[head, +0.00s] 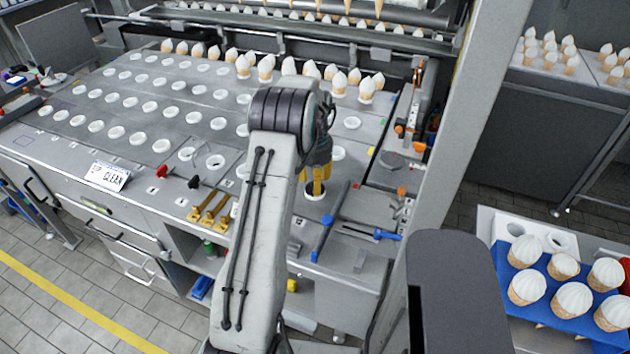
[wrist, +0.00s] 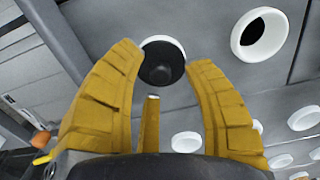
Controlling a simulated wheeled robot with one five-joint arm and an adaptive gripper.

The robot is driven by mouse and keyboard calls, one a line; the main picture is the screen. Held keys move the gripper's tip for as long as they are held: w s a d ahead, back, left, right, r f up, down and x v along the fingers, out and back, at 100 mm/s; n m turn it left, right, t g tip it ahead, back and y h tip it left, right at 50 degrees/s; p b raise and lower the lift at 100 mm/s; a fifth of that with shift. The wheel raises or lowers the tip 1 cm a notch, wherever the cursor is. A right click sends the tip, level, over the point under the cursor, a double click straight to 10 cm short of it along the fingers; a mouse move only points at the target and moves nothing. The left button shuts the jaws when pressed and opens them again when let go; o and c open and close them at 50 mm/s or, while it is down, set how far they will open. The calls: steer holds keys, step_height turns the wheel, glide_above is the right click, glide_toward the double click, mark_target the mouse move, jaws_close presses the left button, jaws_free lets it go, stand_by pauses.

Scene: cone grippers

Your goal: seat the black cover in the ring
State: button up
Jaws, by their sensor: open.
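The black cover (wrist: 162,66) shows as a dark round shape between my fingertips in the wrist view. A thin white edge of the ring (wrist: 163,39) shows around its far side. I cannot tell whether the cover lies flush. In the head view, the ring (head: 315,198) is just below my gripper (head: 317,184), partly hidden by the yellow fingers, with something dark inside it. My gripper also shows in the wrist view (wrist: 165,68), its fingers spread apart on either side of the cover.
An empty white ring with a dark hole (wrist: 260,35) is near the cover. Blue-handled tools (head: 328,225) lie right of my gripper on the worktop. Yellow grippers (head: 210,208) lie to the left near the front edge. Several filled cones (head: 265,68) stand behind.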

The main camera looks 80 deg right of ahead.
step_height(320, 180, up, 12)
stand_by(0.6)
stand_by(0.6)
